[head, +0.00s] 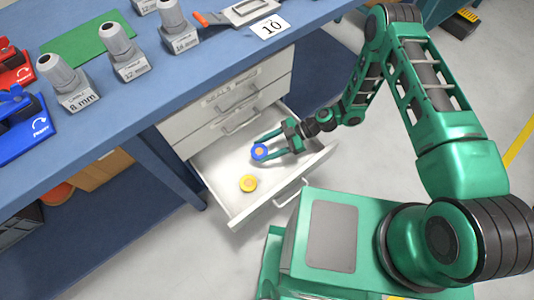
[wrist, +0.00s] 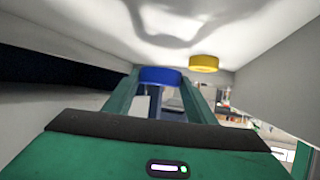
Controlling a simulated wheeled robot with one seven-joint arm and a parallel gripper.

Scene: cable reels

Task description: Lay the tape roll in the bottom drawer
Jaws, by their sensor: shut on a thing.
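My gripper (head: 264,146) is shut on a blue tape roll (head: 260,152) with an orange centre. The roll is between the fingertips, over the open bottom drawer (head: 221,191). In the wrist view the blue roll (wrist: 160,76) sits between the two green fingers. I cannot tell whether it touches the drawer floor. A yellow tape roll (head: 248,184) lies flat in the drawer, nearer its front left, apart from the blue roll. It also shows in the wrist view (wrist: 204,63).
Two shut drawers (head: 240,97) are above the open one, under the blue workbench (head: 130,120). The bench holds several labelled grey connectors (head: 118,46), a green mat (head: 88,38) and a card marked 10 (head: 270,27). The drawer floor around the yellow roll is clear.

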